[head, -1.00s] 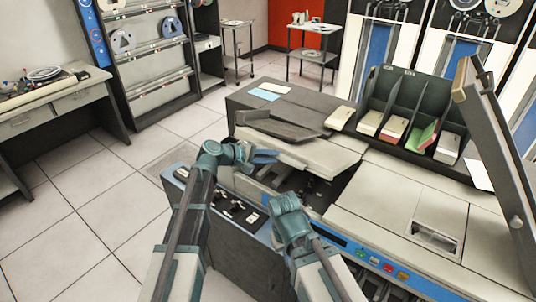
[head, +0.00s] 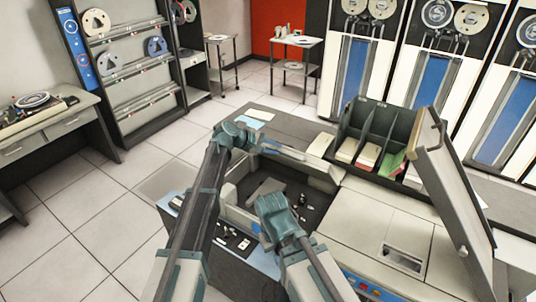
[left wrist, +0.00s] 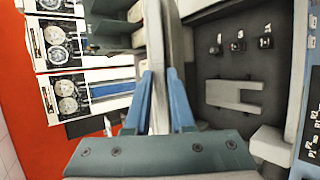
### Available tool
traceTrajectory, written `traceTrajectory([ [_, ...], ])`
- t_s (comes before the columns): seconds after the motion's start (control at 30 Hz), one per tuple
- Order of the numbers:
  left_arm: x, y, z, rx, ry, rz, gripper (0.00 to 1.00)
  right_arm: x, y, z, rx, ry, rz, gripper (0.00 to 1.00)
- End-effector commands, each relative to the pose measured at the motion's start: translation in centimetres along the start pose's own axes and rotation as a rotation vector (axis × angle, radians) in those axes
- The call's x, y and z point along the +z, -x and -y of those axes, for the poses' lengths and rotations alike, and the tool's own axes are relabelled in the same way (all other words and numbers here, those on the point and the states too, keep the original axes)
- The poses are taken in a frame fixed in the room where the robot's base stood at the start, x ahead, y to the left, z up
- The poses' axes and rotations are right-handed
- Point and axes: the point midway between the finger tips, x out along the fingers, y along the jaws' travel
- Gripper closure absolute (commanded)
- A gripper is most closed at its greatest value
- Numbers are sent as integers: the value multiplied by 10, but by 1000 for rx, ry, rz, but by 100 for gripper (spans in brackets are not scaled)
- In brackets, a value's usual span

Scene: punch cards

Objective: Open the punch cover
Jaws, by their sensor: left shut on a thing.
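The punch cover (head: 316,168) stands raised on its edge at the back of the punch bay and shows as a thin pale strip in the head view. My left gripper (head: 268,149) is at the cover's near left end. In the left wrist view the blue fingers (left wrist: 160,100) are shut on the cover's edge (left wrist: 158,50), one on each side. The open punch bay (head: 300,190) shows a dark floor with a pale block and small parts. My right gripper (head: 275,212) is over the machine's front edge; its fingertips are hidden.
A second pale lid (head: 448,175) stands raised on the right. A dark card rack (head: 372,135) with several card stacks is behind the bay. Pale cards (head: 262,115) lie on the dark top at the back. The floor to the left is clear.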

Motion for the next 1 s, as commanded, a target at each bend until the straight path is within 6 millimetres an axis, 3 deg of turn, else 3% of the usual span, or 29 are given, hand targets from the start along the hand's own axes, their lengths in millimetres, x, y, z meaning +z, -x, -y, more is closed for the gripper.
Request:
traceTrajectory([
  [0.03,-2,0,-23,3,-2,0,100,1,17,-2,0,0,1,100],
  [0.2,-7,-10,-63,4,-1,-1,100,3,42,-4,-1,-3,2,100],
  [0.5,-15,-31,-115,3,-1,-1,100,5,68,-6,-2,-18,3,100],
  [0.7,-18,-40,-132,3,-1,-2,100,5,76,-6,-3,-24,3,100],
  [1.0,-18,-43,-136,3,0,-2,100,5,78,-7,-3,-27,3,100],
])
